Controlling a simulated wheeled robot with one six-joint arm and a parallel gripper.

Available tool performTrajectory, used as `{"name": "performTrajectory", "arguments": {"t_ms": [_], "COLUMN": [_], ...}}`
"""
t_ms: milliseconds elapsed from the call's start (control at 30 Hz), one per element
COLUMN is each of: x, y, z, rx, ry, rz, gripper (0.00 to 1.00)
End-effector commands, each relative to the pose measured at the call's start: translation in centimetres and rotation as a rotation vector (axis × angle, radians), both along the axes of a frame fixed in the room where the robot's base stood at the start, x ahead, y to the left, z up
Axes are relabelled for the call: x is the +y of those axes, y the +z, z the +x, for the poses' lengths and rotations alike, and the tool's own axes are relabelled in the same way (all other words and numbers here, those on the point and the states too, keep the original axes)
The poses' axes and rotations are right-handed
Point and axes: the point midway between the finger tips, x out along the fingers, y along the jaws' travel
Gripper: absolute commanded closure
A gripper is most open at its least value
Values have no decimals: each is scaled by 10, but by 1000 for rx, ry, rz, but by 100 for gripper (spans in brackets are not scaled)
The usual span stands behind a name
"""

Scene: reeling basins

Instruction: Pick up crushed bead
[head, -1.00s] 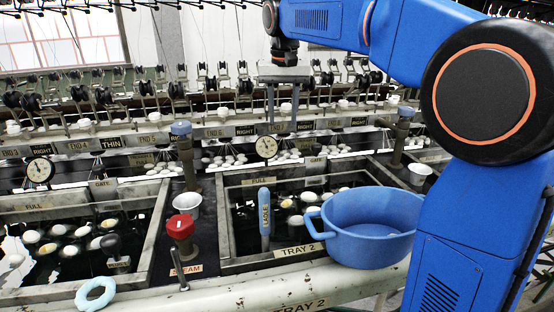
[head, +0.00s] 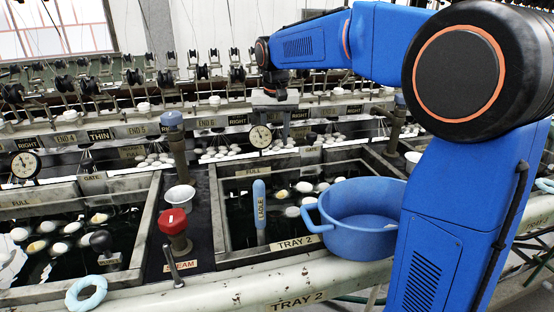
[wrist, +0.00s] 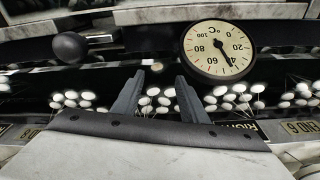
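I cannot pick out a crushed bead for sure in either view. My gripper (head: 277,124) hangs at the back of the basins in the head view, beside the round dial (head: 260,136). In the wrist view my gripper (wrist: 158,88) has its two dark fingers spread apart, with nothing held between them. Small white cocoons (wrist: 240,89) lie in clusters beyond the fingers. A few pale ones (wrist: 154,91) show in the gap, and one looks brownish. They look apart from the fingers.
A blue basin (head: 362,243) stands on the tray's front right corner, beside an upright blue ladle (head: 260,212). A red steam knob (head: 173,221), a white cup (head: 180,196) and a blue ring (head: 86,292) are left. In the wrist view, a black knob (wrist: 69,47) and the dial (wrist: 218,49) are near.

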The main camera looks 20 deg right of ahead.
Motion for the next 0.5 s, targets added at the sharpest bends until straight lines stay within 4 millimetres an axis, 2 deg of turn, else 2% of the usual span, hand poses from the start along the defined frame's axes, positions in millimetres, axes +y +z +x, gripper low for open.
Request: {"name": "performTrajectory", "arguments": {"t_ms": [167, 500], "x": [-2, -8], "y": [-10, -51], "z": [1, 3], "rx": [0, 1], "ry": [0, -1], "rz": [0, 0], "gripper": [61, 61]}}
